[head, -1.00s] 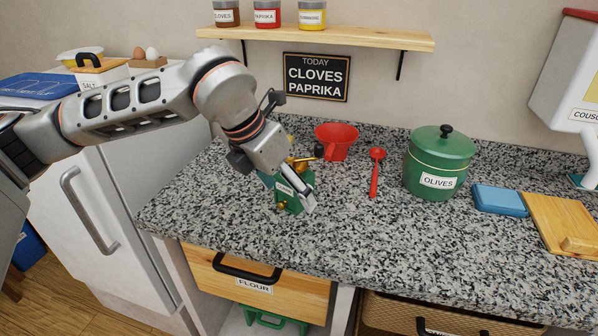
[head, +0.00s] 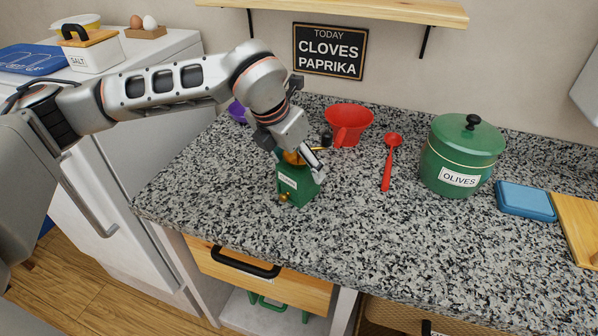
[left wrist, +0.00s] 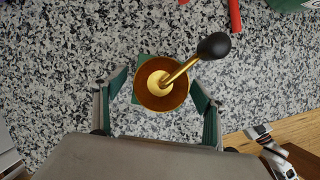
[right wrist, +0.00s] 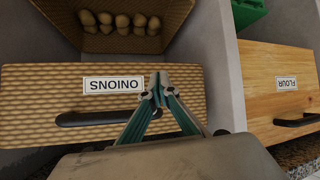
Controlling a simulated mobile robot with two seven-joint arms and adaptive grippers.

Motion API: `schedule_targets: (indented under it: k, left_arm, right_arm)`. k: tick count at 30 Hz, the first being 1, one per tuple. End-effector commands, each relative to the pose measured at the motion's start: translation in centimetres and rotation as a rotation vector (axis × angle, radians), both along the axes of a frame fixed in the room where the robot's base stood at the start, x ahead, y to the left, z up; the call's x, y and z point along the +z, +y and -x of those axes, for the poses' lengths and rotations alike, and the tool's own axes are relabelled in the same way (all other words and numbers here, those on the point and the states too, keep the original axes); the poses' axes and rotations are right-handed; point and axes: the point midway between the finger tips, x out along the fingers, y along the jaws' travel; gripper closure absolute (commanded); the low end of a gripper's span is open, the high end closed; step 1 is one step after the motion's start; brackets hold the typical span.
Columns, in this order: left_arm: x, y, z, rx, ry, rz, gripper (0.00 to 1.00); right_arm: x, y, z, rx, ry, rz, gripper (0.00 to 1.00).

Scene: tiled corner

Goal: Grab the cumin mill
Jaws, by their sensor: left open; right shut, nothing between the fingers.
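The mill (head: 292,187) stands upright on the granite counter, with a green body, a pale label too small to read and a brass top. My left gripper (head: 297,163) points down over it in the head view, partly hiding the top. In the left wrist view the brass bowl of the mill (left wrist: 150,98) and its crank with a black knob lie between the spread fingers of the left gripper (left wrist: 158,82). A gap shows on each side. My right gripper (right wrist: 160,82) is shut and empty in front of the onion drawer (right wrist: 60,88).
A red cup-like funnel (head: 349,122) stands just behind the mill, and a red spoon (head: 388,165) lies to its right. Further right are the green olives pot (head: 460,155) and a blue box (head: 526,201). The counter in front of the pot is clear.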

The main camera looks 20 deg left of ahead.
Motion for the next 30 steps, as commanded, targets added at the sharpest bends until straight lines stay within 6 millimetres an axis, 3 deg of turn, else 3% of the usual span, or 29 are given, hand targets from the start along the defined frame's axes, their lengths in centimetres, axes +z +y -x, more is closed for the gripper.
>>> schedule_targets:
  k: [3,11,15,18,30]
  left_arm:
    - [-0.99,-0.15,-0.34,0.001,0.001,0.001,0.29]
    - [-1.18,-0.17,-0.43,0.0,0.0,0.0,0.29]
    - [-1.18,-0.18,-0.42,0.0,0.0,0.0,0.66]
    - [-1.17,-0.17,-0.41,0.0,0.0,0.0,0.86]
    - [-0.39,-0.2,-0.52,0.0,-0.004,0.002,0.87]
  right_arm:
    - [0.51,0.03,-0.41,0.0,-0.01,-0.001,1.0]
    - [0.83,0.06,-0.58,0.0,-0.016,-0.003,1.0]
    - [0.8,0.04,-0.58,0.0,-0.016,-0.003,1.0]
    - [0.76,0.04,-0.55,0.0,-0.015,-0.002,1.0]
    - [0.36,-0.01,-0.35,0.0,-0.008,-0.001,1.0]
